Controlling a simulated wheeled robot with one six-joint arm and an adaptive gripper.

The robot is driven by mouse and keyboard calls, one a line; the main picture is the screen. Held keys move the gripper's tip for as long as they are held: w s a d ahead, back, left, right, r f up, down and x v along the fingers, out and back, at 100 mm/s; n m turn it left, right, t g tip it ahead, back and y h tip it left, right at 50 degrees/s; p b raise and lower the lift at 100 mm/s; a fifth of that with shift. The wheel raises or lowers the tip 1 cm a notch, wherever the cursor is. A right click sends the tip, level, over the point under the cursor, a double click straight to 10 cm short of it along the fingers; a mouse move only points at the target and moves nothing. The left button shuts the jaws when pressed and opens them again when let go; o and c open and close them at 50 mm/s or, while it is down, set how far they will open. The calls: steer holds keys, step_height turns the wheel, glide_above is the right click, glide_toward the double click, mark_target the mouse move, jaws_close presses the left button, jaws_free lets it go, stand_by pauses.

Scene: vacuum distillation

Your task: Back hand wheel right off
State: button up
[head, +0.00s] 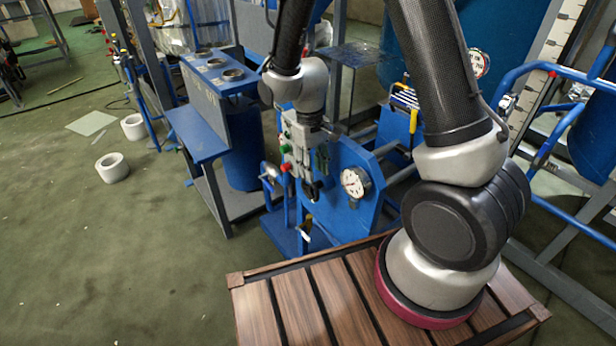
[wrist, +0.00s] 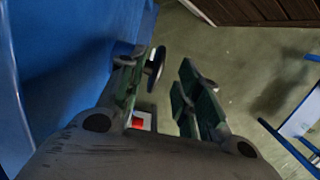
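My gripper (wrist: 168,75) is open, with its two green fingers apart and nothing clamped between them. In the wrist view a dark round hand wheel (wrist: 157,66) with a metal hub shows edge-on at the tip of the left finger, on the gap side. I cannot tell if the finger touches it. In the head view my gripper (head: 320,160) points down beside the blue panel. A small dark wheel or knob (head: 313,190) shows just below the fingers. Whether this is the back hand wheel, and its setting, I cannot tell.
A round white gauge (head: 356,182) sits on the blue panel (head: 345,215) right of my gripper. Red (head: 287,168) and green (head: 285,149) buttons are close on the left. A slatted wooden top (head: 300,300) is in front. The floor at left is mostly clear, with white rings (head: 112,168).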

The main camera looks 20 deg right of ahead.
mark_target(310, 188)
steer(key=shift+w+f+t, duration=0.1)
steer(key=shift+f+t, duration=0.3)
steer(key=shift+f, duration=0.05)
steer(key=shift+w+a+f+t+y, duration=0.15)
steer(key=shift+w+f, duration=0.15)
steer(key=shift+f, duration=0.1)
steer(key=shift+w+a+f+t+y, duration=0.1)
steer(key=shift+w+f+t+y, duration=0.05)
steer(key=shift+w+f, duration=0.2)
step_height(310, 188, down, 6)
steer(key=shift+f, duration=0.2)
steer(key=shift+c, duration=0.2)
jaws_close()
